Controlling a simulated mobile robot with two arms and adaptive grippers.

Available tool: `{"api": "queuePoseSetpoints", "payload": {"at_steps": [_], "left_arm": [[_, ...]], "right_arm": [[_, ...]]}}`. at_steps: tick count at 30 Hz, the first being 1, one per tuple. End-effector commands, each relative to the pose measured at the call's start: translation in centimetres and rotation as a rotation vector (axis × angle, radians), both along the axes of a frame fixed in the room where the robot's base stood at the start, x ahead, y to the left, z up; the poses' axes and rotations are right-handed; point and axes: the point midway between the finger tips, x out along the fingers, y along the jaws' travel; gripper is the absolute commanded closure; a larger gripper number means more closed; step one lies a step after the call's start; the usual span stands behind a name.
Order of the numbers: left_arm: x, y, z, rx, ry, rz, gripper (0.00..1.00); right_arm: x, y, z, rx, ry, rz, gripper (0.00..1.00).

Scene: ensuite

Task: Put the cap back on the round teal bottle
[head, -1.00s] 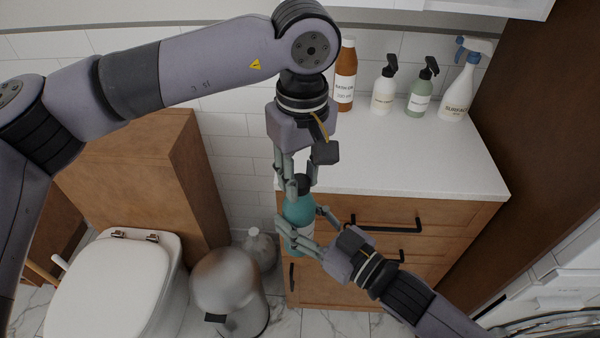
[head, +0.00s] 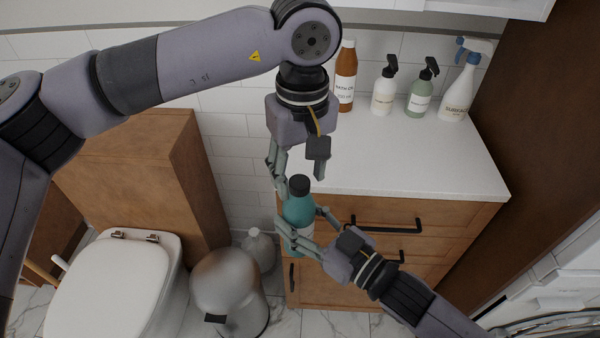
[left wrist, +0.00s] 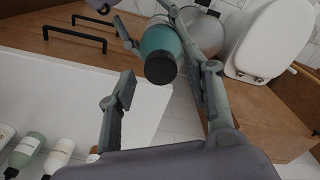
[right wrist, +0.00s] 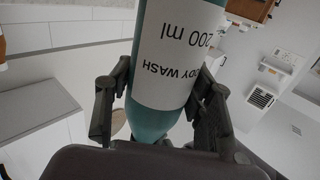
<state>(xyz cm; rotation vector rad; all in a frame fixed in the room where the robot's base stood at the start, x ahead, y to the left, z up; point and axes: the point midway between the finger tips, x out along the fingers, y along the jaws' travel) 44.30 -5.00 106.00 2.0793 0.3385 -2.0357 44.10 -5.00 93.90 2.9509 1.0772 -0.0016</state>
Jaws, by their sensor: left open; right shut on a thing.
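The round teal bottle (head: 299,215) is held upright in front of the cabinet by my right gripper (head: 315,233), which is shut around its body. In the right wrist view the bottle (right wrist: 172,60) shows a white "body wash 200 ml" label between the fingers (right wrist: 165,105). The black cap (head: 299,183) sits on top of the bottle's neck; whether it is fully tightened I cannot tell. My left gripper (head: 297,170) is open just above the cap. In the left wrist view the cap (left wrist: 161,69) lies between and beyond the spread fingers (left wrist: 165,90), touching neither.
The white counter (head: 400,160) holds a brown bath oil bottle (head: 346,78), a white pump bottle (head: 383,92), a green pump bottle (head: 420,92) and a spray bottle (head: 459,92) at the back. A toilet (head: 110,285) and a metal bin (head: 229,290) stand left of the cabinet.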

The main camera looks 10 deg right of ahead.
Motion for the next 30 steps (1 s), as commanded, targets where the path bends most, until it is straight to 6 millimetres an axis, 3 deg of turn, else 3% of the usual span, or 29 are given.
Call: {"api": "queuePoseSetpoints", "payload": {"at_steps": [7, 20, 25, 30], "left_arm": [[-0.1, -0.1, 3.3, -0.002, -0.001, -0.001, 0.54], [-0.1, -0.1, 3.6, -0.001, -0.001, 0.038, 0.56], [-0.1, -0.1, 4.0, -0.001, -0.004, 0.241, 0.56], [-0.1, -0.1, 4.6, -0.006, -0.011, 0.574, 0.56]], "right_arm": [[0.0, 0.0, 0.2, 0.002, -0.004, 0.000, 1.00], [0.0, 0.0, 0.2, 0.002, -0.004, 0.001, 1.00], [0.0, 0.0, 0.2, 0.002, -0.004, 0.001, 1.00], [0.0, 0.0, 0.2, 0.002, -0.004, 0.001, 1.00]]}}
